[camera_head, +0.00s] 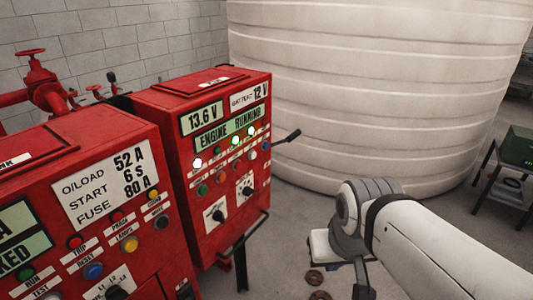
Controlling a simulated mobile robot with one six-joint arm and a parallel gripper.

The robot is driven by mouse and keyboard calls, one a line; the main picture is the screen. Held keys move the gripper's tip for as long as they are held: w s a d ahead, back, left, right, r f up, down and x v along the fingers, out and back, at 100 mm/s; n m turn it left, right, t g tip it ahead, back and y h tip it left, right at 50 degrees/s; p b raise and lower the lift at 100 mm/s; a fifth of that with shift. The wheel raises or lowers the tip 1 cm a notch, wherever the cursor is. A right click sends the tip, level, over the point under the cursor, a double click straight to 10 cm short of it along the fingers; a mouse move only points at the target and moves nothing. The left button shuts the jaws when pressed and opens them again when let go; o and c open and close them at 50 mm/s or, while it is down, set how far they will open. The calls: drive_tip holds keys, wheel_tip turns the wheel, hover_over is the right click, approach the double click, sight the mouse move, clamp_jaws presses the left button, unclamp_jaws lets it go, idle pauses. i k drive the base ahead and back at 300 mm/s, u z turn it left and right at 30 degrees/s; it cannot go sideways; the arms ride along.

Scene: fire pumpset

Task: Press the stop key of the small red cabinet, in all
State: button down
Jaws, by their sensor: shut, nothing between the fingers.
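The small red cabinet (222,235) stands left of centre, its front facing right. Its displays read 13.6 V, battery 12 V and ENGINE RUNNING. Below them are several lamps, some glowing white and green, and small keys. A green key (202,190) and a red key (220,177) sit in the lower row, above two black rotary switches. The labels are too small to read, so I cannot tell which is the stop key. My gripper (362,285), at the end of my white arm, is shut and empty, right of the cabinet and apart from it; its tips are partly cut off.
A larger red cabinet (60,165) stands at left, nearer, with OILOAD, START and FUSE readings. A black lever (288,136) juts from the small cabinet's right side. A big white ribbed tank (370,90) fills the back. A green box (518,147) sits on a stand at right.

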sight(238, 165)
drive_tip(key=z, duration=2.15)
drive_tip(key=k, duration=1.65)
drive_tip(key=u, duration=1.15)
drive_tip(key=i, duration=1)
